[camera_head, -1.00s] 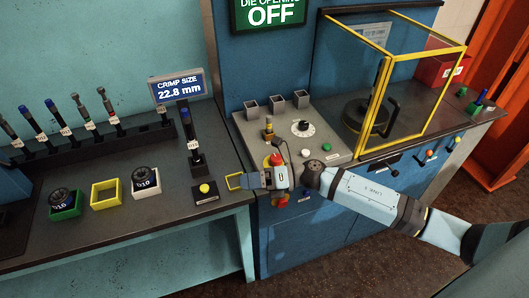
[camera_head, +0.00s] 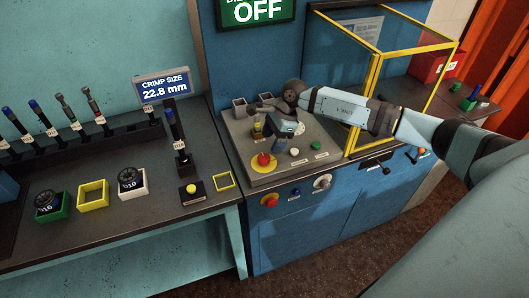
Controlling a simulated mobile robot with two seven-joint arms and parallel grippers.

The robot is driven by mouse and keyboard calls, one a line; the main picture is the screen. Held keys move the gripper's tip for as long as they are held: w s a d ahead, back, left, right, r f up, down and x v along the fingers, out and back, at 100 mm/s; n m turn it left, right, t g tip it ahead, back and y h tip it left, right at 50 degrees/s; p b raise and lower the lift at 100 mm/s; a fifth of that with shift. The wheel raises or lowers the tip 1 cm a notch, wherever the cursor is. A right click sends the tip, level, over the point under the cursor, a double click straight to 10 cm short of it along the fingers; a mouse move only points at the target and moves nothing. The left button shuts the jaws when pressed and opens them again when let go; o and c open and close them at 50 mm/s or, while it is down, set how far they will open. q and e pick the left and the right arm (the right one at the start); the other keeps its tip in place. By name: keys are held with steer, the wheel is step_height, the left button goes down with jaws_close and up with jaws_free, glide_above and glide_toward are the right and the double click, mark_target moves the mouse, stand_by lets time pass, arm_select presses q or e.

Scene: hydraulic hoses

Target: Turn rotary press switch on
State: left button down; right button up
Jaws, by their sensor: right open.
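The press's console (camera_head: 235,150) has a black-and-white dial (camera_head: 300,128), partly hidden by my gripper, and a red mushroom button (camera_head: 263,160) on yellow. On the blue front below are a red knob on yellow (camera_head: 270,201), a small blue control (camera_head: 295,192) and a silver knob (camera_head: 322,182). I cannot tell for sure which of these is the rotary press switch, or read its position. My right gripper (camera_head: 268,127) is open above the back left of the console, beside a small yellow fitting. Its fingertips are hard to make out. My left gripper is out of view.
A yellow-framed guard (camera_head: 376,75) stands right of the console, close to my right arm. The left bench holds a tool rack, die blocks, a yellow button (camera_head: 191,188) and a crimp size display (camera_head: 165,86). A sign above reads OFF.

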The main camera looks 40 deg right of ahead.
mark_target(264, 156)
steer(key=p+x, duration=0.1)
steer(key=x, duration=0.5)
steer(key=shift+a+f, duration=0.2)
steer(key=shift+f, duration=0.15)
steer(key=shift+w, duration=0.1)
steer(key=c, duration=0.9)
